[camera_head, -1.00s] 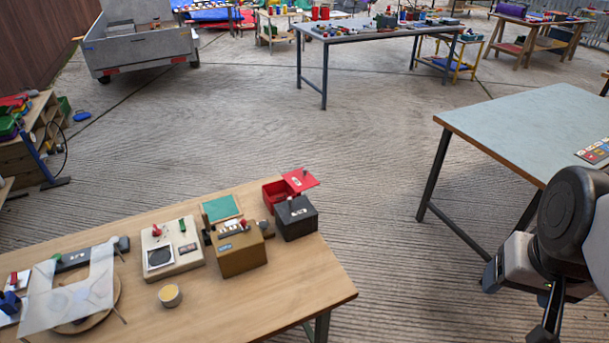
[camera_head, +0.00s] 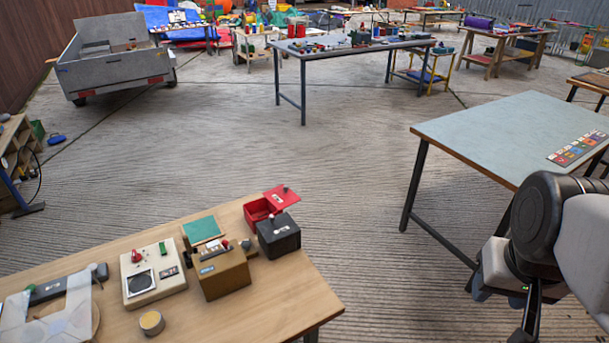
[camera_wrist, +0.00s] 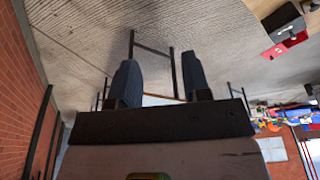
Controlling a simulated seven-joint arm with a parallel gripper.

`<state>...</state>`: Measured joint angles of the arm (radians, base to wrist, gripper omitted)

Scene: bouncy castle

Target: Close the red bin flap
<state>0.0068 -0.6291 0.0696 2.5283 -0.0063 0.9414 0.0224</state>
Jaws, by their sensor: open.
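The red bin (camera_head: 258,210) stands at the far right corner of the wooden table, behind a black box (camera_head: 278,236). The bin's inside is partly visible. In the wrist view the red bin (camera_wrist: 284,46) appears at the upper right, far from the fingers. My gripper (camera_wrist: 160,85) is open and empty, its two dark fingers apart. In the head view my arm is at the right, well away from the bin, and its fingertips are not clearly seen.
The wooden table (camera_head: 235,310) also holds a brown box (camera_head: 222,272), a cream panel box (camera_head: 152,278), a green board (camera_head: 203,230) and a small round tin (camera_head: 151,322). A grey-blue table (camera_head: 490,135) stands at the right. Open concrete floor lies between the tables.

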